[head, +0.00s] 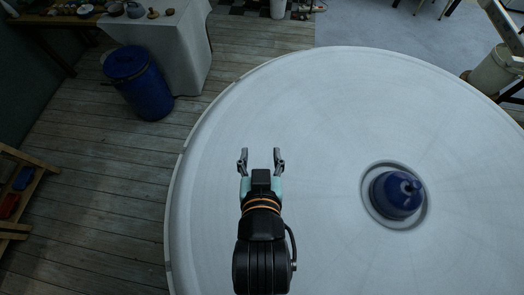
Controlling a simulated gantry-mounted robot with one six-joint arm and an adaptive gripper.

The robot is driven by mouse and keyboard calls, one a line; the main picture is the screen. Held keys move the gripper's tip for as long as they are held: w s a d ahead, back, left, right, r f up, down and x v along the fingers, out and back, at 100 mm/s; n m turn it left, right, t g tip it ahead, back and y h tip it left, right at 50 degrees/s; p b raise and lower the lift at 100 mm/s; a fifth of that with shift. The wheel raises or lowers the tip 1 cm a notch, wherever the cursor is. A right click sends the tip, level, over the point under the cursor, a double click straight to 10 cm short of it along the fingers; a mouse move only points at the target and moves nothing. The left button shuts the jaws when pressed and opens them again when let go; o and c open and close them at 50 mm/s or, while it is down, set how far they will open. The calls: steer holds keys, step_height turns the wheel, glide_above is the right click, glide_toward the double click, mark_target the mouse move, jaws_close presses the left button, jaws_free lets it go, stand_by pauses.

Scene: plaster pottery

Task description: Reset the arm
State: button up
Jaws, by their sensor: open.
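My gripper (261,158) is open and empty in the head view. Its two fingers are spread apart and point toward the far side, above the left part of a large round white table (330,100). My arm reaches in from the bottom edge of the picture. The height of the gripper above the table is hard to tell.
A dark blue, lidded-looking vessel (393,196) sits on a pale round dish (372,172) to the right of my gripper, well apart. A blue barrel (140,84) and a cloth-covered table (185,55) stand beyond the left rim. The white tabletop around my gripper is clear.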

step_height(320, 180, up, 15)
steer(key=p, duration=1.5)
steer(key=shift+r, duration=0.2)
